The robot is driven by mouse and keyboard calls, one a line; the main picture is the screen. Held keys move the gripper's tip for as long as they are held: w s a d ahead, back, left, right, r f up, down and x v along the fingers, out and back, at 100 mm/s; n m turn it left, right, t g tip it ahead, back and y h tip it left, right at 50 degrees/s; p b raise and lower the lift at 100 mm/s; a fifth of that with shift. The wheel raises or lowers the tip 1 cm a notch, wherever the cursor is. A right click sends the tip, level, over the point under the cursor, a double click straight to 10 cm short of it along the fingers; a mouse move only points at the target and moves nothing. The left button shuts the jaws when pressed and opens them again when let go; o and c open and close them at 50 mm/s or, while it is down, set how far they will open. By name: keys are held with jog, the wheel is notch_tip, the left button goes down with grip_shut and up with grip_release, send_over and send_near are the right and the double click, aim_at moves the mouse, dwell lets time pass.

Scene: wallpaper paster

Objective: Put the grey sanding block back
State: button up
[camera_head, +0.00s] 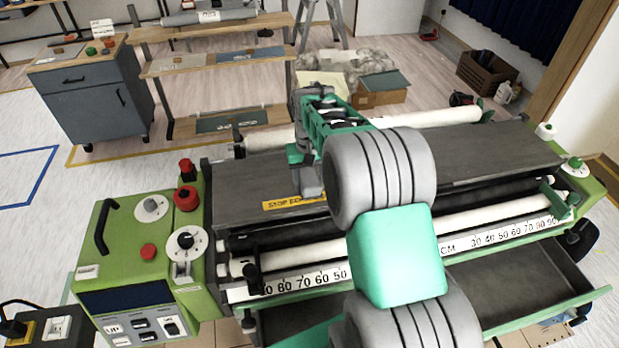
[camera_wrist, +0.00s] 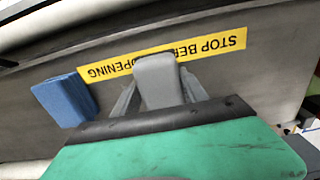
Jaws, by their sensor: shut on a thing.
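My gripper (camera_head: 310,190) reaches down to the dark top cover of the green pasting machine, at the yellow warning strip (camera_head: 294,202). In the wrist view my gripper (camera_wrist: 160,90) is shut, with a grey piece (camera_wrist: 158,78) between its darker grey sides. I take this piece for the grey sanding block; its outline is partly hidden, and I cannot tell whether it touches the cover. It covers the middle of the strip's lettering in the wrist view. A blue block (camera_wrist: 65,98) lies on the cover beside the gripper, apart from it; my arm hides it in the head view.
The machine's control box (camera_head: 145,250) with red knobs stands at the left. White rollers (camera_head: 480,215) and a ruler run along the front, above an open trough (camera_head: 530,280). Behind are a shelf bench (camera_head: 215,62) and a grey cabinet (camera_head: 88,95). The cover's right part (camera_head: 490,150) is clear.

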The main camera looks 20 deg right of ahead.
aim_at(309, 178)
jog(key=shift+f, duration=0.2)
jog(key=o, duration=1.4)
notch_tip(309, 178, up, 8)
jog(key=shift+w+f+b, duration=0.1)
jog(key=shift+w+b, duration=0.05)
jog(key=shift+b, duration=1.1)
jog(key=shift+n+t, duration=0.3)
jog(key=shift+t, duration=0.1)
jog(key=s+a+r, duration=0.2)
jog(key=shift+s+a+r, duration=0.25)
jog(key=shift+a, duration=0.15)
jog(key=s+a+t, duration=0.1)
jog(key=s+a, duration=0.1)
jog(key=s, duration=0.3)
jog(key=s+a+f+n+t, duration=0.1)
jog(key=s+a, duration=0.2)
jog(key=s, duration=0.2)
jog(key=s+a+n+t, duration=0.1)
jog(key=s+a, duration=0.2)
jog(key=s, duration=0.1)
jog(key=shift+s+f, duration=0.3)
jog(key=shift+s, duration=0.1)
